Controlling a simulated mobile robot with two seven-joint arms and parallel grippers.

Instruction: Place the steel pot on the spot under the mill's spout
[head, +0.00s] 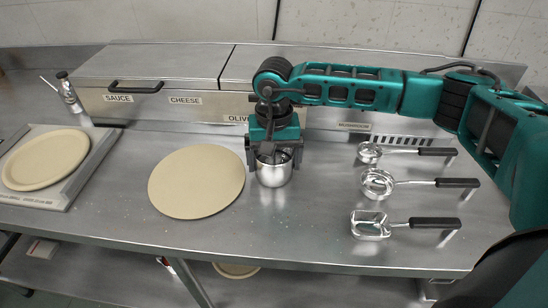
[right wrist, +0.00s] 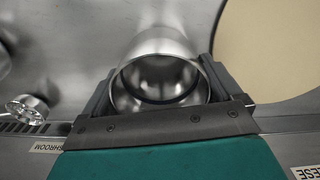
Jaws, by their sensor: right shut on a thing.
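The steel pot (head: 273,174) is a small shiny open cup near the middle of the counter, just right of a round dough disc. It also shows between the fingers in the right wrist view (right wrist: 160,84). My right gripper (head: 273,153) points down from above and is shut on the pot, which looks upright. I cannot tell whether its base touches the counter. A steel, dark-topped device with a thin side arm (head: 69,94) stands at the left back; I cannot tell if it is the mill. No marked spot under a spout is clear. My left gripper is out of view.
The dough disc (head: 196,181) lies left of the pot. A board (head: 78,180) with another disc is at far left. Several black-handled steel scoops (head: 377,183) sit at right. Lidded bins (head: 150,68) line the back. The counter in front of the pot is clear.

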